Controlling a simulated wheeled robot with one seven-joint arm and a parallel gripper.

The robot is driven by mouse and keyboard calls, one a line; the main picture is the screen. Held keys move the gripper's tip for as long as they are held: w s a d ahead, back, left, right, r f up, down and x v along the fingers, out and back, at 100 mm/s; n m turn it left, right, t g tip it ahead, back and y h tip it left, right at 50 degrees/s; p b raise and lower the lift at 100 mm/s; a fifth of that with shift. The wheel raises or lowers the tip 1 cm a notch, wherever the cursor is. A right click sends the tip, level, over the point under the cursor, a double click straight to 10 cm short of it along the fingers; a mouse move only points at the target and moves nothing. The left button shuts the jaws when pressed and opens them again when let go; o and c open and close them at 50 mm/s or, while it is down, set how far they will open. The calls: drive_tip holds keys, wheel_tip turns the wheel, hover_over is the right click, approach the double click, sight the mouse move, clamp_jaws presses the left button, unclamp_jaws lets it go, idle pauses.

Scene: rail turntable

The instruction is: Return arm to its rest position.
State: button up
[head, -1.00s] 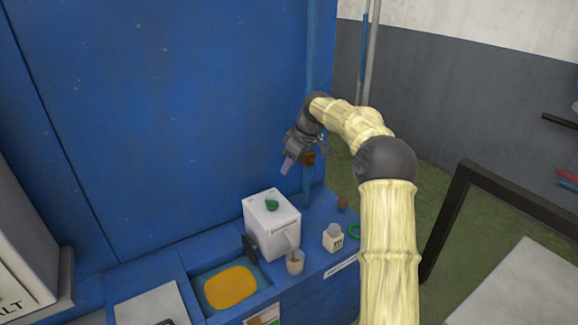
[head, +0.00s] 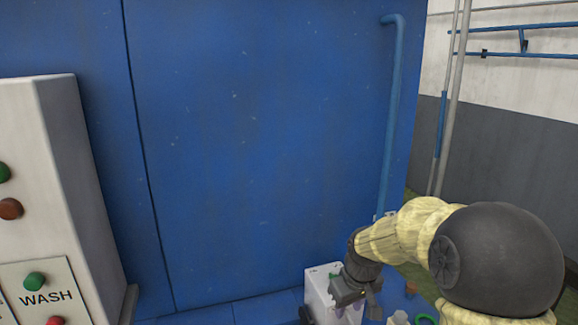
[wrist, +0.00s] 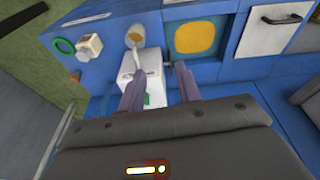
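My gripper (head: 373,303) is low in the head view, in front of the white box (head: 320,290) and partly covering it. In the wrist view my gripper (wrist: 160,88) has its two purple-grey fingers apart with nothing held between them. The white box (wrist: 152,75) shows beyond and between the fingers there. My arm's dark, round joint fills the lower right of the head view.
A cup (wrist: 135,36), a small white bottle (wrist: 90,46), a green ring (wrist: 65,46) and a basin with a yellow oval (wrist: 194,38) are on the blue counter. A WASH control box (head: 60,180) stands at left. A blue pipe (head: 391,110) runs up the blue wall.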

drive_tip(key=s+f+m, duration=0.1)
drive_tip(key=s+m, duration=0.1)
drive_tip(key=s, duration=0.6)
drive_tip(key=s+d+f+m, duration=0.1)
drive_tip(key=s+f+m, duration=0.1)
drive_tip(key=s, duration=0.6)
drive_tip(key=shift+s+d+f+m+h, duration=0.15)
drive_tip(key=shift+s+f+m+h, duration=0.15)
drive_tip(key=shift+s, duration=0.1)
